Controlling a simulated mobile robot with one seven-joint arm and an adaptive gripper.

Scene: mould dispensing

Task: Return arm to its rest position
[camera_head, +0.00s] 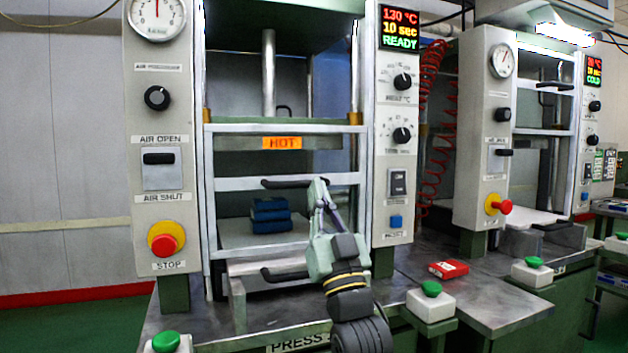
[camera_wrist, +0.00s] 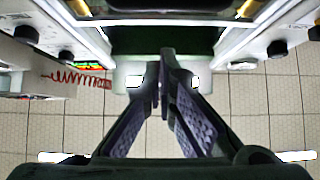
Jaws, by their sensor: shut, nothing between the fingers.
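My gripper (camera_head: 319,190) is raised in front of the near press (camera_head: 160,215), with its fingers pointing up and close to the press's upper black handle (camera_head: 300,183). I cannot tell whether it touches that handle. In the wrist view my gripper's two dark fingers (camera_wrist: 163,82) meet at their tips with nothing between them. Inside the press, a stack of blue blocks (camera_head: 271,215) sits on the lower plate, left of my gripper. An orange HOT sign (camera_head: 282,143) hangs above. The display (camera_head: 400,28) reads 130 °C, 10 sec, READY.
A lower black handle (camera_head: 285,274) is just left of my wrist. Green buttons on white boxes (camera_head: 431,290) and a red object (camera_head: 448,268) are on the metal bench. A second press (camera_head: 482,150), its display reading COLD, stands at right. Open floor (camera_head: 75,320) shows at left.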

